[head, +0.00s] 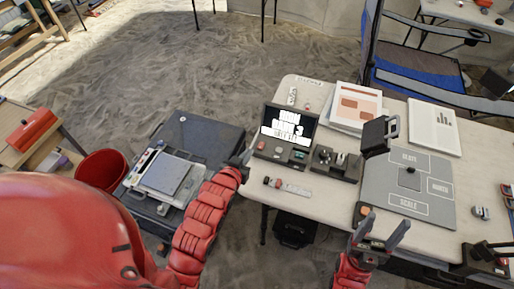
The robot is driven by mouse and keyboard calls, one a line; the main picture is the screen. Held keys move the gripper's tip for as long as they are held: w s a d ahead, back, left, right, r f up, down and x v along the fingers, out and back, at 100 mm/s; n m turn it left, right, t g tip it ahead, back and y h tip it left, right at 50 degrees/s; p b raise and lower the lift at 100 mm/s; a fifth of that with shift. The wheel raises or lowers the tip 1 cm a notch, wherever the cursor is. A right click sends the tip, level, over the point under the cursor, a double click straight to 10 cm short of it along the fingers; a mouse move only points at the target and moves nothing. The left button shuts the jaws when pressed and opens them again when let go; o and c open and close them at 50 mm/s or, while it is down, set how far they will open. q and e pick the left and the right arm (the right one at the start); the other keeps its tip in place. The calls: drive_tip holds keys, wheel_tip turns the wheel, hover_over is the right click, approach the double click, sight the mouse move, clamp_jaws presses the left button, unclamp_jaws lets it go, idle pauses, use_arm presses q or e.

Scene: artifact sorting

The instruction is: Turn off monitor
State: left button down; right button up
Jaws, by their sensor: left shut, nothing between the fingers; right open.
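The monitor (289,124) is a small dark unit near the table's left edge. Its screen is lit, with white lettering. Its front panel (281,151) has a red button (261,146) at the left and other controls beside it. My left gripper (248,154) is shut and empty, just left of the panel near the red button; I cannot tell whether it touches. My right gripper (382,232) is open and empty at the table's front edge, below the grey sorting mat.
Right of the monitor are a dark device (336,163), a grey mat (378,190) with labelled zones, a black case (376,137) and papers (357,104). A small tool (288,187) lies in front. A blue chair (420,80) stands behind; a red bucket (101,170) is left.

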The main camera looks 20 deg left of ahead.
use_arm(q)
drive_tip(key=shift+w, duration=0.1)
drive_tip(key=p, duration=0.4)
hover_over(261, 146)
drive_tip(key=s, duration=0.3)
drive_tip(key=f, duration=0.3)
drive_tip(key=shift+w+a+f, duration=0.2)
drive_tip(key=shift+w+f, duration=0.05)
drive_tip(key=shift+f, duration=0.15)
drive_tip(key=shift+s+f, duration=0.25)
drive_tip(key=shift+f, duration=0.55)
drive_tip(key=shift+s+f+p, duration=0.2)
drive_tip(key=shift+f+p, duration=0.3)
drive_tip(key=shift+f, duration=0.65)
